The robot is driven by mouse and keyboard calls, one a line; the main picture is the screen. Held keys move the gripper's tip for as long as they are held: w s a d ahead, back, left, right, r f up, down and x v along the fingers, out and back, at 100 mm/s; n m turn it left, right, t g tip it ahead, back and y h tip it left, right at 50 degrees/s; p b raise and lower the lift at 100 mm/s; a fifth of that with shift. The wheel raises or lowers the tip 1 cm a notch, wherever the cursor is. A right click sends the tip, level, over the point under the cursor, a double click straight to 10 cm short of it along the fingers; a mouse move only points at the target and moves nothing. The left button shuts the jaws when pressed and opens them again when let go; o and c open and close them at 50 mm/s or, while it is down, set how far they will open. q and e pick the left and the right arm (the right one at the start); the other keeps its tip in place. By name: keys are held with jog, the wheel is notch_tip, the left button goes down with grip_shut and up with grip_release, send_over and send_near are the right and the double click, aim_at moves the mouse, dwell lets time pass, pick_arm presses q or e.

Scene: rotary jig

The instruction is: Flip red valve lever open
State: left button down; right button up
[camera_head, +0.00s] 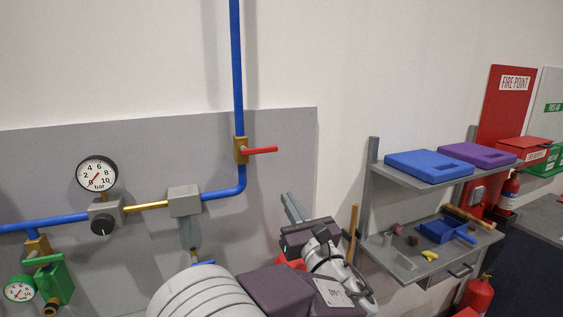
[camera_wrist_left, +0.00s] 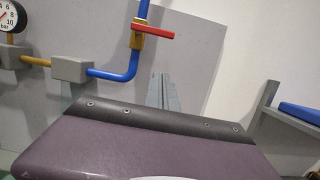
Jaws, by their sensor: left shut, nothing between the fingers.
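The red valve lever (camera_head: 263,150) sticks out sideways to the right from a brass valve body (camera_head: 241,156) on the vertical blue pipe (camera_head: 237,70). In the left wrist view the lever (camera_wrist_left: 154,34) also lies across the pipe, above my fingers. My left gripper (camera_head: 291,207) is shut and empty, with its grey fingers pointing up. It is below and to the right of the lever, apart from it. The left wrist view shows the fingers (camera_wrist_left: 164,92) close together against the grey panel. My right gripper is not in view.
A pressure gauge (camera_head: 97,173), a grey block (camera_head: 185,201) and a green fitting (camera_head: 54,281) sit along the pipework at left. A grey shelf (camera_head: 405,178) with blue and purple cases stands at right. The panel around the lever is clear.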

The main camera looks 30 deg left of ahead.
aim_at(260, 150)
pick_arm(q)
jog(key=w+a+r+p, duration=0.6)
jog(key=a+p, duration=0.1)
jog(key=shift+a+r+p, duration=0.2)
jog(key=shift+a+p, duration=0.1)
jog(key=shift+a, duration=0.1)
jog(key=shift+w, duration=0.1)
jog(key=shift+f, duration=0.1)
